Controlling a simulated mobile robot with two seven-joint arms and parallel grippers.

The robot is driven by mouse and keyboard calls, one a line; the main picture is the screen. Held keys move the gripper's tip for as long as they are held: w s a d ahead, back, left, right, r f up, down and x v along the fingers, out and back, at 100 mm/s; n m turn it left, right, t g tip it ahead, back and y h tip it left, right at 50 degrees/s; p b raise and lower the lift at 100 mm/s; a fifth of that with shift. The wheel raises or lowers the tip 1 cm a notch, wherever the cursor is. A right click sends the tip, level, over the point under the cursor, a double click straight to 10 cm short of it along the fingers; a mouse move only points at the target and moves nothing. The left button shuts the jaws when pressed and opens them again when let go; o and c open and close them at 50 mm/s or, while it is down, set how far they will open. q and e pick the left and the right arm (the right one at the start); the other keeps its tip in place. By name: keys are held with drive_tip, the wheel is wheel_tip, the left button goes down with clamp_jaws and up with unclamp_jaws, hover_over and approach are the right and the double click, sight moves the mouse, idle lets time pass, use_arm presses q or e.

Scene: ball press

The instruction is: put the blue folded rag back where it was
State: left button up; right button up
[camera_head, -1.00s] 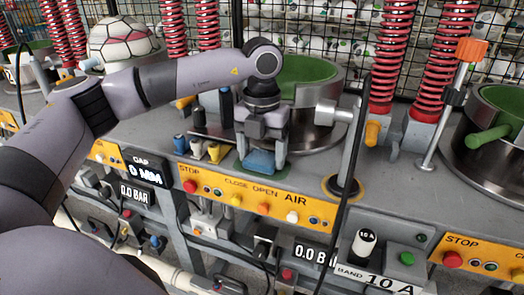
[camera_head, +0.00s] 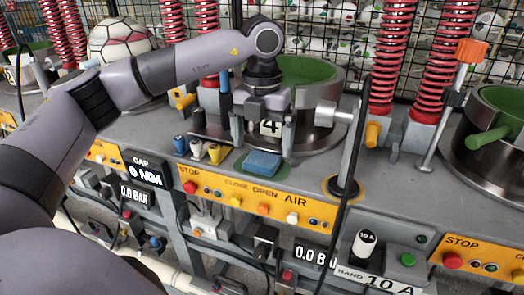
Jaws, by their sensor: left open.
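The blue folded rag (camera_head: 262,163) lies on a dark green patch (camera_head: 284,170) on the grey bench top, just behind the yellow AIR button strip. My left gripper (camera_head: 264,146) is above and behind the rag. Its two fingers are apart with nothing between them, and a label with a 4 shows through the gap. The rag is clear of the fingers. My right gripper is not in view.
A round press with a green inside (camera_head: 310,72) stands right behind the gripper. Small blue, white and yellow bottles (camera_head: 198,149) stand left of the rag. A black cable (camera_head: 352,150) hangs to the right. The button strip (camera_head: 255,195) runs along the front.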

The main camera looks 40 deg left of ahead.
sight(262, 159)
use_arm(q)
wheel_tip(262, 159, up, 9)
drive_tip(key=shift+f, duration=0.2)
drive_tip(key=shift+f, duration=0.1)
idle(0.5)
